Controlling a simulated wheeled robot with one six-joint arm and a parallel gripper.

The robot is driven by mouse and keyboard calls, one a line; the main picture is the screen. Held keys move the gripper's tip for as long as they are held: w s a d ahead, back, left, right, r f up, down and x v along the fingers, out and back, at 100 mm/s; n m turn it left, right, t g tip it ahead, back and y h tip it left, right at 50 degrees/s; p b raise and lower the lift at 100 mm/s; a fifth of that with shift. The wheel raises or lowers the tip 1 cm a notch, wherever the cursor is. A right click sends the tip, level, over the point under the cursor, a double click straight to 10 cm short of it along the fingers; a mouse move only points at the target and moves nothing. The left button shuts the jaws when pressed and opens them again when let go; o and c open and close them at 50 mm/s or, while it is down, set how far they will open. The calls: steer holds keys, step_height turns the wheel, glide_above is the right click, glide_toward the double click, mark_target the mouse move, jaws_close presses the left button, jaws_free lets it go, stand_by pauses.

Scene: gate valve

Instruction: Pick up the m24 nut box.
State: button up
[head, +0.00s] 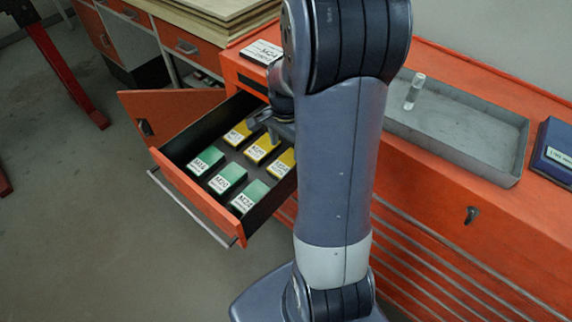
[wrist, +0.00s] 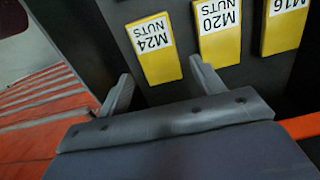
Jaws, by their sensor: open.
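The M24 nut box is a yellow box with a white label, upside down in the wrist view (wrist: 154,62). It lies in the open drawer; in the head view it is the rightmost yellow box (head: 283,164), partly hidden by my arm. My gripper (wrist: 161,69) is open and empty. In the wrist view its fingertips are spread on either side of the lower end of the M24 box, with no visible contact. In the head view my gripper (head: 263,129) shows at the back of the drawer, partly hidden by my arm.
The yellow M20 nut box (wrist: 220,42) lies beside the M24 box, then a yellow M16 box (wrist: 283,32). Several green boxes (head: 228,178) stand in the front row. The drawer's walls (head: 196,196) enclose them. A grey tray (head: 450,128) is on the orange bench.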

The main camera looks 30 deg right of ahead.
mark_target(286, 162)
steer(key=f, duration=0.6)
steer(key=shift+s+f, duration=0.2)
steer(key=shift+f, duration=0.2)
steer(key=shift+c, duration=0.5)
steer(key=c, duration=0.9)
steer(key=shift+c, duration=0.4)
steer(key=shift+r, duration=0.15)
